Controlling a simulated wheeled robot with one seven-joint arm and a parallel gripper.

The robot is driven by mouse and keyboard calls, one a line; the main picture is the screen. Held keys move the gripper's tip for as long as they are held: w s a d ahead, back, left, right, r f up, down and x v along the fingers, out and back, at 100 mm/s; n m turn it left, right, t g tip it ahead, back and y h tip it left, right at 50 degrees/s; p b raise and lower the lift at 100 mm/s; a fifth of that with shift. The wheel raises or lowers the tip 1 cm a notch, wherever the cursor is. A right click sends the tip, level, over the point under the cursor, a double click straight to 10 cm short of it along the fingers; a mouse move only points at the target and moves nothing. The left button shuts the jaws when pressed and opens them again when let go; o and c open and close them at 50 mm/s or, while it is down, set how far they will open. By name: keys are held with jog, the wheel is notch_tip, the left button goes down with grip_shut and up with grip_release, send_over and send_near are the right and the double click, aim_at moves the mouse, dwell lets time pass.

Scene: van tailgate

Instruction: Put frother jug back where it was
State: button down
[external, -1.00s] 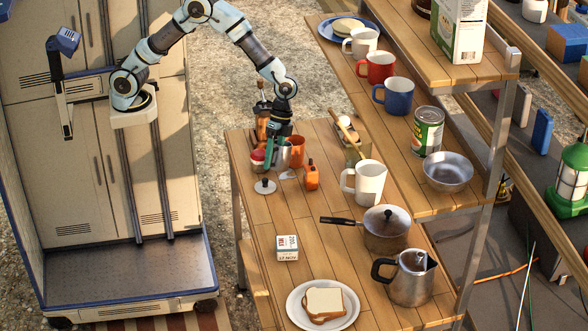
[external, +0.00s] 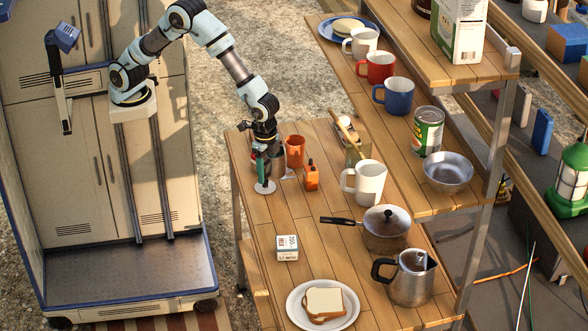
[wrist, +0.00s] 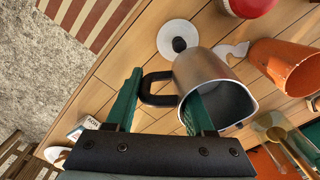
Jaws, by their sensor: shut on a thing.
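The frother jug (wrist: 203,68) is a grey metal jug with a black handle and an open mouth, seen in the wrist view. My gripper (wrist: 162,88) has green fingers and is shut on the jug. One finger shows at the jug's mouth, the other on the outer side of the handle. In the external view my gripper (external: 264,165) is low over the left end of the wooden table, and the jug is mostly hidden behind it. I cannot tell whether the jug touches the table.
A pale disc with a black knob (external: 265,187) lies close by. An orange cup (external: 295,151) and an orange bottle (external: 311,178) stand to the right, near a white mug (external: 368,183). A red round thing (wrist: 250,4) is near the jug. The table's front middle is fairly clear.

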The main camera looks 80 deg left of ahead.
jog(key=w+d+r+m+b, duration=0.1)
jog(key=w+d+r+m, duration=0.25)
jog(key=d+m, duration=0.55)
jog(key=f+p, duration=0.1)
jog(key=f, duration=0.2)
jog(key=f+p, duration=0.1)
jog(key=f, duration=0.1)
jog(key=d+f+p, duration=0.1)
jog(key=f, duration=0.2)
jog(key=shift+s+f, duration=0.1)
jog(key=shift+f, duration=0.4)
jog(key=shift+f, duration=0.1)
jog(key=shift+f, duration=0.15)
jog(key=shift+c, duration=1.4)
grip_release()
